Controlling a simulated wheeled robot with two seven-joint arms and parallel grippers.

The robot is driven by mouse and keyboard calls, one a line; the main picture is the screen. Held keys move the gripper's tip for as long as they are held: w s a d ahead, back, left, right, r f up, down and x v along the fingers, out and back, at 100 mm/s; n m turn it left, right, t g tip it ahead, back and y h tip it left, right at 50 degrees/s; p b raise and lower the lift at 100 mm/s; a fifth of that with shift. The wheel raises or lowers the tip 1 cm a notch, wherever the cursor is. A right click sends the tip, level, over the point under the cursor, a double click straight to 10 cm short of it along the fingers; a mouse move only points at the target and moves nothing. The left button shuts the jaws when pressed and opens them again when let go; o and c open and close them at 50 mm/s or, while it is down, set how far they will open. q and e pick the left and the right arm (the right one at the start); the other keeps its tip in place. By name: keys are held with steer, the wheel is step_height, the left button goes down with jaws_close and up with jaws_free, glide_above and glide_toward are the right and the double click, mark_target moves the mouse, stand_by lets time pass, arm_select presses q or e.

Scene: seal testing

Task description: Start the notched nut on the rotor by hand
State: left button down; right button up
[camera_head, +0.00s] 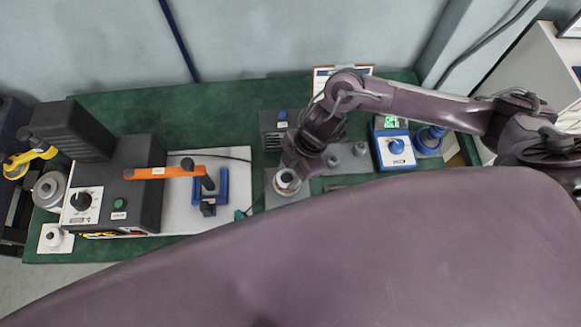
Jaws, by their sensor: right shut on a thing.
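My right gripper (290,170) reaches in from the right and points down over a grey plate (289,198) at the middle of the green bench. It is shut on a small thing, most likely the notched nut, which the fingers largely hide. A pale round part with a brownish centre (287,182), perhaps the rotor, stands on the grey plate right under the fingertips. Whether the nut touches it, I cannot tell. My left gripper is not in view.
A black machine (125,180) with an orange lever (165,173) and a blue fixture (208,190) stands to the left.

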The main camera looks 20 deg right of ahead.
steer(key=shift+s+m+t+p, duration=0.15)
steer(key=shift+m+t+p, duration=0.15)
steer(key=shift+m+p, duration=0.4)
steer(key=shift+m, duration=0.5)
steer(key=shift+s+m+t+p, duration=0.15)
steer(key=shift+m+t+p, duration=0.35)
steer(key=shift+m+p, duration=0.45)
steer(key=o, duration=1.1)
steer(key=shift+a, duration=0.1)
